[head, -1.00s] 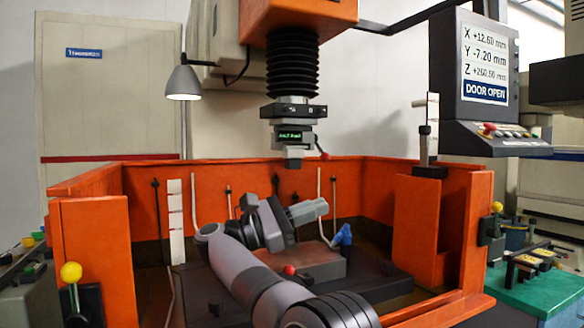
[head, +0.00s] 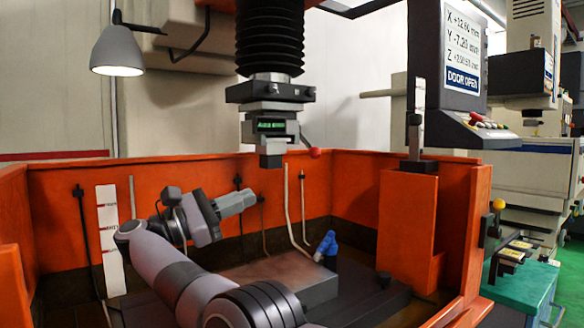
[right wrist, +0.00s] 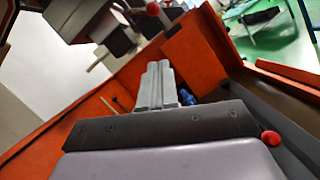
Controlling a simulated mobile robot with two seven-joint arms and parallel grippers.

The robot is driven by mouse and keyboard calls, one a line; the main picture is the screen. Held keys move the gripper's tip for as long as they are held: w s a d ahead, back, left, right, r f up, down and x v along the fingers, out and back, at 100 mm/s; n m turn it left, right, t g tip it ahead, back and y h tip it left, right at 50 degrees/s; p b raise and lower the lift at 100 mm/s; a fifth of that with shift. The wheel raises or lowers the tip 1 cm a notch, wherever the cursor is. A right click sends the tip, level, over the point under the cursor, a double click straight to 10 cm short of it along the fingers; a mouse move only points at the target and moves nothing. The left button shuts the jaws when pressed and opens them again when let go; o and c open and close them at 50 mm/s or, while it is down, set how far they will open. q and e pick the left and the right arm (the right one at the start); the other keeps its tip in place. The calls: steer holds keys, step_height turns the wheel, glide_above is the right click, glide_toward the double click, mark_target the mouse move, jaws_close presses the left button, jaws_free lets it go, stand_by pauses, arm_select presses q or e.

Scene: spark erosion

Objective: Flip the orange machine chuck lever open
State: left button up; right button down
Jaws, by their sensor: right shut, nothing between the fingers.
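The orange machine's chuck (head: 270,135) hangs below the black bellows, and its lever (head: 309,143) ends in a red ball. The lever points right and slopes down. The chuck (right wrist: 85,15) and the lever's red ball (right wrist: 153,9) also show at the top of the right wrist view. My right gripper (head: 252,195) is shut and empty, below and left of the lever, apart from it. Its fingers (right wrist: 158,66) lie together in the right wrist view. My left gripper is not in view.
Orange tank walls (head: 350,190) surround the work area. A blue nozzle (head: 327,245) stands beside the workpiece block (head: 285,270). A grey lamp (head: 116,50) hangs at left, and a control panel (head: 462,80) stands at right. Space between gripper and lever looks clear.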

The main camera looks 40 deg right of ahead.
mark_target(304, 141)
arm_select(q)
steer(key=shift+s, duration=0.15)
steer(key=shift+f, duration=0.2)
arm_select(e)
steer(key=shift+d, duration=0.15)
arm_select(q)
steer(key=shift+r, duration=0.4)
arm_select(e)
steer(key=s+a+r+x, duration=0.1)
steer(key=r+x, duration=0.1)
steer(key=x, duration=1)
steer(key=shift+s+d+r, duration=0.2)
steer(key=shift+r, duration=0.15)
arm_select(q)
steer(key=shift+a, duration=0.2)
arm_select(e)
steer(key=shift+n, duration=0.4)
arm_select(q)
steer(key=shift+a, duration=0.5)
arm_select(e)
steer(key=shift+s+r+n+t, duration=0.2)
steer(key=shift+s+n+t, duration=0.1)
steer(key=shift+n, duration=0.4)
